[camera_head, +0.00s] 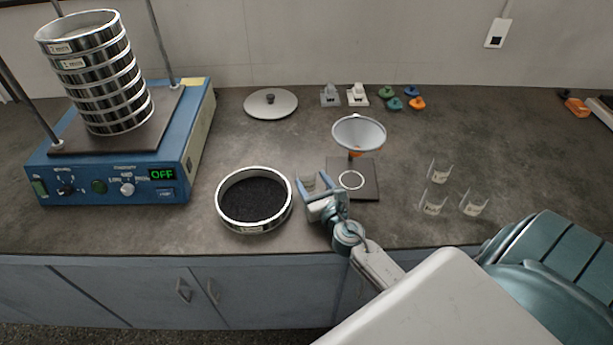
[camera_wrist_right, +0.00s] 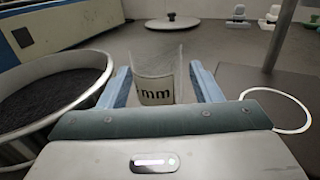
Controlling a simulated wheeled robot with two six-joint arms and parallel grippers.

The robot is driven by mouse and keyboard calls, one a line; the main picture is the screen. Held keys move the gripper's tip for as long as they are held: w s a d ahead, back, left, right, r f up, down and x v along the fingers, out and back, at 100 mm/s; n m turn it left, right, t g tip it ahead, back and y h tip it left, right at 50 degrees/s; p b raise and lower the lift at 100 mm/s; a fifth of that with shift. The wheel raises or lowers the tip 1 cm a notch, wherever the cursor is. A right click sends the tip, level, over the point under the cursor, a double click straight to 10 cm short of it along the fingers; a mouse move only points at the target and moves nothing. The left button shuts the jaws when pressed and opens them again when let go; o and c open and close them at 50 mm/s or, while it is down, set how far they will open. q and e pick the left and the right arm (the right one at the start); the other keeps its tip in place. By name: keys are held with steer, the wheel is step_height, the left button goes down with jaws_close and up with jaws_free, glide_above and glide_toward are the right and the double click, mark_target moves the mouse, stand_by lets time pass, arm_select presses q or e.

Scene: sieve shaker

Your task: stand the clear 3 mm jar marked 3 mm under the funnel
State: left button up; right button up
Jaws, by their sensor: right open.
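A clear jar (camera_head: 308,182) stands just left of the funnel's base plate (camera_head: 367,191). In the right wrist view the jar (camera_wrist_right: 157,88) shows black lettering ending in "mm"; its number is not clearly readable. My right gripper (camera_head: 312,188) is open, with one finger on each side of this jar. Whether the fingers touch it is unclear. The funnel (camera_head: 359,133) is held above the dark plate, over a white ring (camera_head: 352,180) with nothing in it. The ring (camera_wrist_right: 276,110) lies right of the gripper in the wrist view. My left gripper is not in view.
A sieve (camera_head: 254,200) of dark grains sits close left of the jar. Several other clear jars (camera_head: 434,200) stand right of the plate. A blue shaker (camera_head: 120,175) carries a sieve stack (camera_head: 105,85) at left. A round lid (camera_head: 271,103) lies behind.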

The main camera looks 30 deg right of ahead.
mark_target(304, 168)
steer(key=w, duration=0.4)
steer(key=w+p, duration=0.1)
steer(key=w, duration=0.1)
steer(key=shift+d+r, duration=0.15)
steer(key=shift+d, duration=0.1)
steer(key=shift+s, duration=0.1)
steer(key=c, duration=0.8)
steer(key=shift+o, duration=0.2)
steer(key=shift+d+r, duration=0.1)
steer(key=shift+r, duration=0.1)
